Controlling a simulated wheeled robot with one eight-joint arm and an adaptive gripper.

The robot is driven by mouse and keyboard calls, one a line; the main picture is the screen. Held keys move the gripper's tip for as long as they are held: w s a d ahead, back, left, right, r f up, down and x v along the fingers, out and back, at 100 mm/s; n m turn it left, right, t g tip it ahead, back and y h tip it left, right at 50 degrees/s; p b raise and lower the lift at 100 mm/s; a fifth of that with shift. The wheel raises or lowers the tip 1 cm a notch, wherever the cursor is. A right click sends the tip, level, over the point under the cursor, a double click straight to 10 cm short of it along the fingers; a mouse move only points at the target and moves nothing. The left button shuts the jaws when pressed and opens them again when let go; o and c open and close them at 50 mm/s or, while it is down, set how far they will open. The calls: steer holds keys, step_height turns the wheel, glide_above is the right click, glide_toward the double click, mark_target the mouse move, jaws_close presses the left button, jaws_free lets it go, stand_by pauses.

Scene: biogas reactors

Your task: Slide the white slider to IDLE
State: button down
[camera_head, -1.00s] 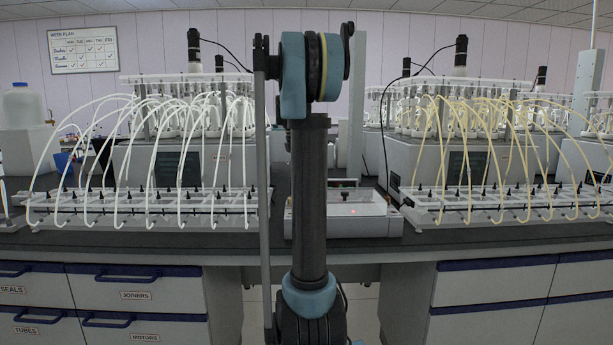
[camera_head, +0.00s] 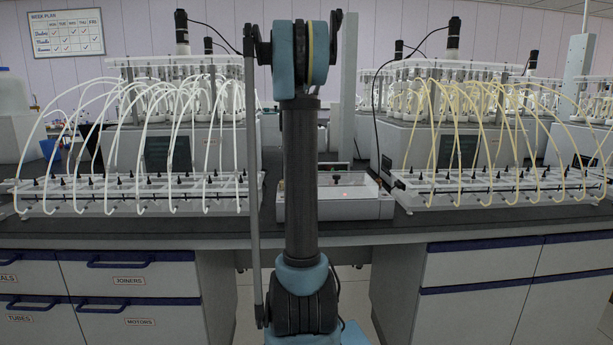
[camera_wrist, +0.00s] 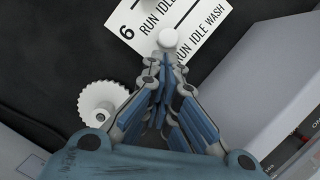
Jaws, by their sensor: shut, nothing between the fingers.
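In the wrist view, a white round slider knob (camera_wrist: 168,40) sits right at the tip of my gripper (camera_wrist: 163,62). My gripper is shut and empty, its fingers drawn together just below the knob; I cannot tell whether they touch it. A white label (camera_wrist: 192,22) under and around the knob reads "6", "RUN IDLE" and, on a second line, "RUN IDLE WASH". Part of another white knob (camera_wrist: 149,4) shows at the top edge. My gripper is not visible in the head view.
A white toothed wheel (camera_wrist: 101,101) lies left of my fingers, and a grey box (camera_wrist: 275,85) stands close on the right. In the head view, tube racks stand left (camera_head: 130,190) and right (camera_head: 490,190) of a low white unit (camera_head: 355,205) on the dark bench.

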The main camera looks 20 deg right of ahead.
steer(key=shift+s+d, duration=0.2)
steer(key=shift+d, duration=0.55)
steer(key=shift+s+d, duration=0.2)
steer(key=shift+d, duration=0.5)
steer(key=a, duration=0.2)
steer(key=a+r, duration=0.1)
steer(key=a, duration=0.1)
steer(key=shift+s+a, duration=0.1)
steer(key=shift+s, duration=0.3)
steer(key=v, duration=0.9)
steer(key=shift+r, duration=0.3)
